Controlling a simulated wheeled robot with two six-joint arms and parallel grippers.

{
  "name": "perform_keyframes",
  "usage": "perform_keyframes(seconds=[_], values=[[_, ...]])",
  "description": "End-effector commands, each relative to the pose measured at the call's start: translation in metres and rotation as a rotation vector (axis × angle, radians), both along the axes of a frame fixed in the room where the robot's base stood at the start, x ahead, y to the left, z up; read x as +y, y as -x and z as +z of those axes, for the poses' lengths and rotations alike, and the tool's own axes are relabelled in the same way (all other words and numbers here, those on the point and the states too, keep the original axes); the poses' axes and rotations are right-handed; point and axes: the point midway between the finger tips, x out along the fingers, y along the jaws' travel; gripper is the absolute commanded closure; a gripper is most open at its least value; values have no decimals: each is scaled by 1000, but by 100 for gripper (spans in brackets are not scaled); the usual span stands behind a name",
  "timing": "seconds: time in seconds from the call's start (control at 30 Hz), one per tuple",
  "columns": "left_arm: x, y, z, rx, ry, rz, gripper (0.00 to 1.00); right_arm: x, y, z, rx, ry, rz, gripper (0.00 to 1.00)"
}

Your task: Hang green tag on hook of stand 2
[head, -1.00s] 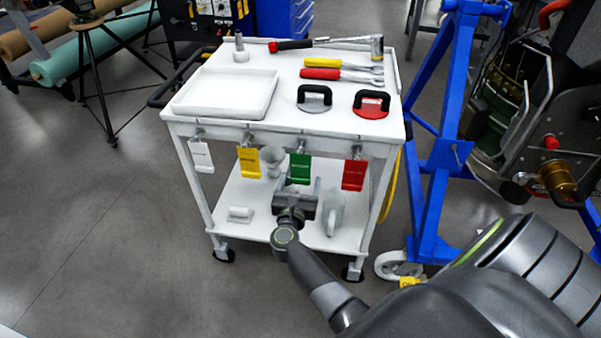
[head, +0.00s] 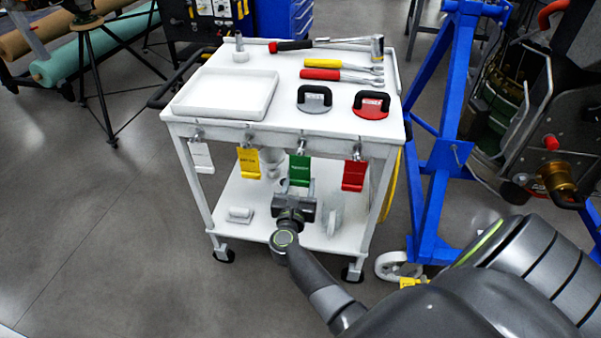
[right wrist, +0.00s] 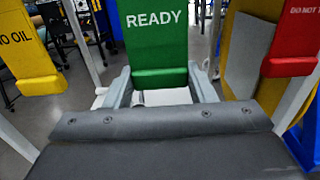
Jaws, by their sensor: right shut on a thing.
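The green tag (head: 299,168), marked READY in the right wrist view (right wrist: 158,35), hangs at a hook (head: 302,146) on the front edge of the white cart. My right gripper (head: 298,188) is below it, shut on the tag's lower end; the two fingers (right wrist: 158,80) stand on either side of it in the right wrist view. A blue wheeled stand (head: 432,185) is right of the cart; I cannot tell which stand is stand 2, nor make out its hook. My left gripper is not in view.
White (head: 201,157), yellow (head: 249,162) and red (head: 353,175) tags hang beside the green one. The white cart (head: 225,128) carries a tray (head: 190,113), hand tools and two black-handled pieces. Open floor (head: 90,230) lies to the left.

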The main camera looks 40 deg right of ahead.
Motion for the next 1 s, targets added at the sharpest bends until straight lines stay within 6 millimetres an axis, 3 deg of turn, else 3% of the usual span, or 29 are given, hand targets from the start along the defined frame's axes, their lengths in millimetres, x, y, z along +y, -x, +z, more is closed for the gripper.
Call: perform_keyframes(seconds=[0.57, 1.0], values=[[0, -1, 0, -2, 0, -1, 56, 7, 7, 0, 0, 0, 0, 91], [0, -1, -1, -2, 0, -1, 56, 23, 23, 0, 0, 0, 0, 91]])
